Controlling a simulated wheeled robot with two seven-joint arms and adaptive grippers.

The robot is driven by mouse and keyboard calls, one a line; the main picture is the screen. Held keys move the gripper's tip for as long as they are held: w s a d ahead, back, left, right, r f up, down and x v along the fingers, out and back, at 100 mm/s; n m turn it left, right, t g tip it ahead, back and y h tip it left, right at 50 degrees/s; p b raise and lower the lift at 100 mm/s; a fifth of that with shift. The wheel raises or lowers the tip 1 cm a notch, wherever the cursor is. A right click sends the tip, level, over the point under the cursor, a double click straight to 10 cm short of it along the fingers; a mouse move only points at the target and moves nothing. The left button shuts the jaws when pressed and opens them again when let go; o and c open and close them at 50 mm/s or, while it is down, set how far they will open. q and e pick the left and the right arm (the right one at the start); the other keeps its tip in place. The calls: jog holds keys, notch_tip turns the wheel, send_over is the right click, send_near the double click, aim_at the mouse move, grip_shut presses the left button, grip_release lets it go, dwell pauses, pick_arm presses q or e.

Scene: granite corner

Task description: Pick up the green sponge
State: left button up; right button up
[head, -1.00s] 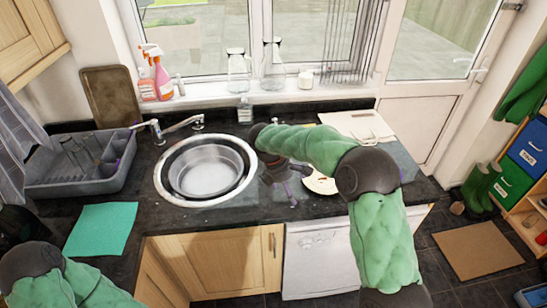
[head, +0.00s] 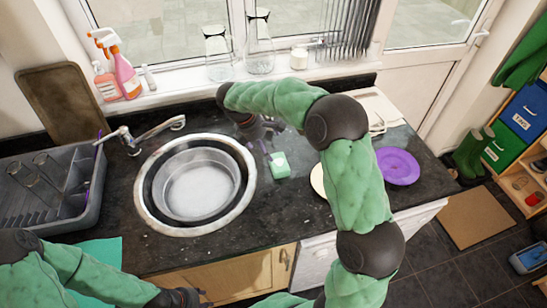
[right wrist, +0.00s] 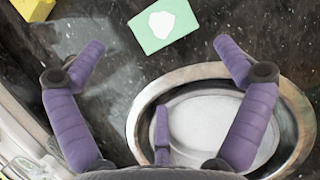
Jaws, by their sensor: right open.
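The green sponge (head: 279,165), with a white patch on top, lies on the dark counter right of the round sink in the head view. It also shows at the top of the right wrist view (right wrist: 150,42). My right gripper (head: 262,134) is above the counter, behind the sponge in the head view and partly hidden by its arm. In the right wrist view its purple fingers (right wrist: 160,55) are spread and empty, with the sponge beyond the fingertips. My left gripper (head: 187,297) is low at the bottom edge, dark and only partly seen.
A steel sink (head: 152,222) holds a round basin (head: 197,186). A grey dish rack (head: 82,205) stands left. A purple plate (head: 398,166) lies right, and a cream plate (head: 317,181) is partly behind my right arm. A yellow block (right wrist: 33,8) is near the sponge.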

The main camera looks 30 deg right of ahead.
jog(key=b, duration=0.1)
send_over(278, 162)
jog(key=a, duration=0.2)
jog(key=f, duration=0.5)
jog(key=shift+w, duration=0.4)
jog(key=shift+b+x, duration=0.9)
jog(key=shift+x, duration=1.7)
jog(key=shift+s, duration=0.2)
jog(key=shift+c, duration=0.3)
jog(key=c, duration=1)
jog(key=shift+r, duration=0.1)
